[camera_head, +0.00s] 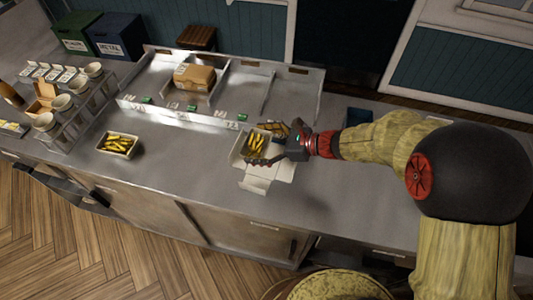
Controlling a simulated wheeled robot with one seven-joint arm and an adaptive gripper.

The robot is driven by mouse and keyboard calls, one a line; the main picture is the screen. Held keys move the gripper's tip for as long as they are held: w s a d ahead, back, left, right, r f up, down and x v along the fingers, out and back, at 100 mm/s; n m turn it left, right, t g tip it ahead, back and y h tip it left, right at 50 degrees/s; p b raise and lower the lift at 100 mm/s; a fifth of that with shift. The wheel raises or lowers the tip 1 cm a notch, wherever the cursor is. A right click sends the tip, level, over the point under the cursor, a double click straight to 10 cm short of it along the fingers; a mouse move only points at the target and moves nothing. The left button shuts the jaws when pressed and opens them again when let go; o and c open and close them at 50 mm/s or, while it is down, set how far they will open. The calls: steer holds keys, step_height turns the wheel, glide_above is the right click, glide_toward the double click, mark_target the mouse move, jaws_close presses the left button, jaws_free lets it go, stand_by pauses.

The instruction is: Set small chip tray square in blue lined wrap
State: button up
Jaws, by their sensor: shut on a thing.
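A small tray of chips (250,147) is at the middle of the steel counter, partly hidden by my gripper (264,145). My gripper reaches in from the right and is shut on this tray. A pale wrap (282,170) lies under and in front of the tray, with flaps spread toward the counter's front edge. I cannot make out a blue lining on it. Whether the tray touches the wrap is not clear. Another tray of chips (118,145) stands apart on the left of the counter.
A divided steel rack (165,115) with a brown box (194,77) stands behind. A rack of cups (74,110) is at the far left. A dark blue container (358,116) sits behind my wrist. The steel counter (185,165) is clear between the two trays.

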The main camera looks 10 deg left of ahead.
mark_target(266, 146)
steer(key=f, duration=0.1)
steer(key=w+d+f, duration=0.1)
steer(key=d+f, duration=0.1)
steer(key=shift+w+d+f+b, duration=0.2)
steer(key=shift+w+f+b, duration=0.1)
steer(key=shift+b, duration=0.05)
steer(key=shift+d+f+b, duration=0.1)
steer(key=shift+f+b, duration=0.4)
steer(key=shift+f, duration=1.1)
steer(key=shift+f, duration=0.15)
steer(key=o, duration=1.1)
